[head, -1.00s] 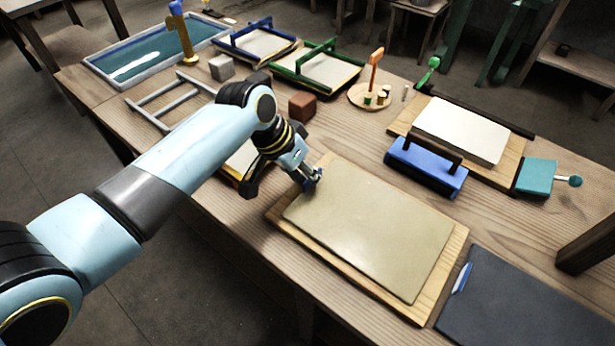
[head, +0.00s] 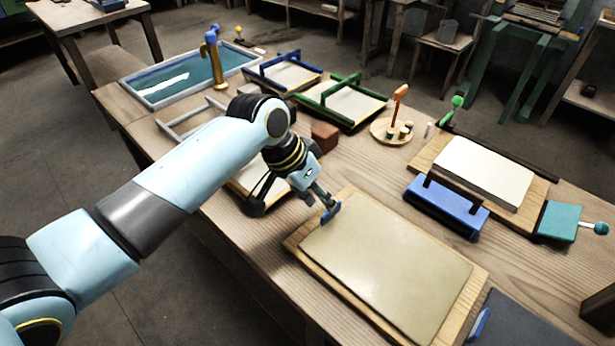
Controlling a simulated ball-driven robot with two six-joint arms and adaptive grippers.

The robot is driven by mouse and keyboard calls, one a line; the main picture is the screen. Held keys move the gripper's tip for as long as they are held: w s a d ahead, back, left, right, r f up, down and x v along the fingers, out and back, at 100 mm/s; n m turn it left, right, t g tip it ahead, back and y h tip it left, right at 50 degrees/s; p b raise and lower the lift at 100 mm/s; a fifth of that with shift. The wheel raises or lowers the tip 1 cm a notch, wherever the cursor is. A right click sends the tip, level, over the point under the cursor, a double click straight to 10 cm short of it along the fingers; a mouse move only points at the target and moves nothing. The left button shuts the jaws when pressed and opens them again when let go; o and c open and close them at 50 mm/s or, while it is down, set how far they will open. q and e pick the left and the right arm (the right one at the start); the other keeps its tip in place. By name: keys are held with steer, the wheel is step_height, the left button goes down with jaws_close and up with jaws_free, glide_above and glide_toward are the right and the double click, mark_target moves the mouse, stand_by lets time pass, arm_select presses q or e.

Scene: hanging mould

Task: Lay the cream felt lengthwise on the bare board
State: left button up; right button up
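The cream felt (head: 390,265), a flat tan-cream sheet, lies on the wooden board (head: 294,243). Its long sides run along the board's long sides, and a strip of bare wood shows around it. My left gripper (head: 320,207) is at the felt's far left corner, with its fingers apart and pointing down. One fingertip is over or against the corner; I cannot tell whether it touches. The felt looks flat there. My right gripper is not in view.
A dark slab (head: 512,325) lies at the lower right. A brown block (head: 325,136), a round tray (head: 392,132), framed moulds (head: 340,103) and a water tub (head: 165,83) stand beyond.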

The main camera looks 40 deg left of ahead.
arm_select(q)
steer(key=v, duration=0.8)
